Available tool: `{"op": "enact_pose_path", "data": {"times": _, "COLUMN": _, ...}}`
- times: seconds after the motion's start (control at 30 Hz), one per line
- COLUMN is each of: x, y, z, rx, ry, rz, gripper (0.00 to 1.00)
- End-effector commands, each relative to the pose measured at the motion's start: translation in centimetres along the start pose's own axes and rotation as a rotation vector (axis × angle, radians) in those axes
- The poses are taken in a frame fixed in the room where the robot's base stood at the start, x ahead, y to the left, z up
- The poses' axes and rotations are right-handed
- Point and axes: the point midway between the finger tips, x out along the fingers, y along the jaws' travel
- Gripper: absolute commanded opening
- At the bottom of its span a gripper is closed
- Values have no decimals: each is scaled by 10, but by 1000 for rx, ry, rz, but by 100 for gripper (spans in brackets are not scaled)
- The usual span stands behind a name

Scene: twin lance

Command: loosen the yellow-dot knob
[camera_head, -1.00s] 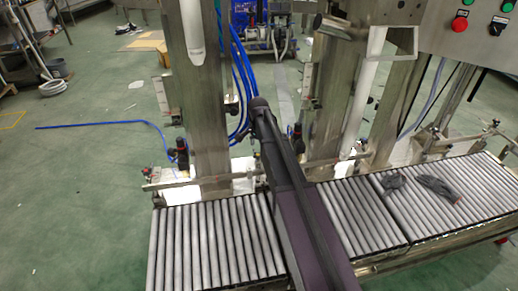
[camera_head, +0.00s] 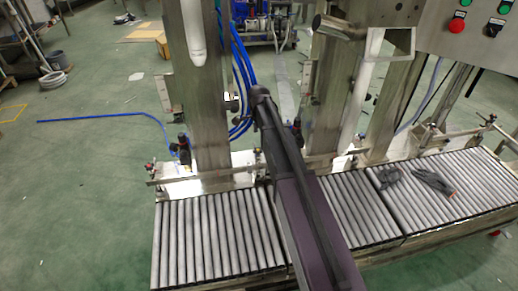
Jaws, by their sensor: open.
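I cannot make out a yellow dot on any knob. A dark fitting (camera_head: 184,149) stands beside the left steel column. My arm (camera_head: 290,180) reaches from the bottom centre up to a dark joint between the two columns. My gripper does not show; the arm's far end is hidden behind that joint. The arm covers part of the rail and rollers.
A roller conveyor (camera_head: 215,240) runs across the front, with dark gloves (camera_head: 432,182) on its right part. Steel columns (camera_head: 205,110) and blue hoses (camera_head: 242,70) stand behind it. A control panel (camera_head: 470,40) hangs at top right. Green floor (camera_head: 90,190) is open at left.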

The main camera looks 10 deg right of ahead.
Motion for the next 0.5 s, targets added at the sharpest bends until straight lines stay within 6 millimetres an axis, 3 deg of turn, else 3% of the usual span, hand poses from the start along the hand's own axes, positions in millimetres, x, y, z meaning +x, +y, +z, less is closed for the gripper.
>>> {"op": "enact_pose_path", "data": {"times": 0.5, "x": 36, "y": 0, "z": 0, "rx": -1, "ry": 0, "rz": 0, "gripper": 86}}
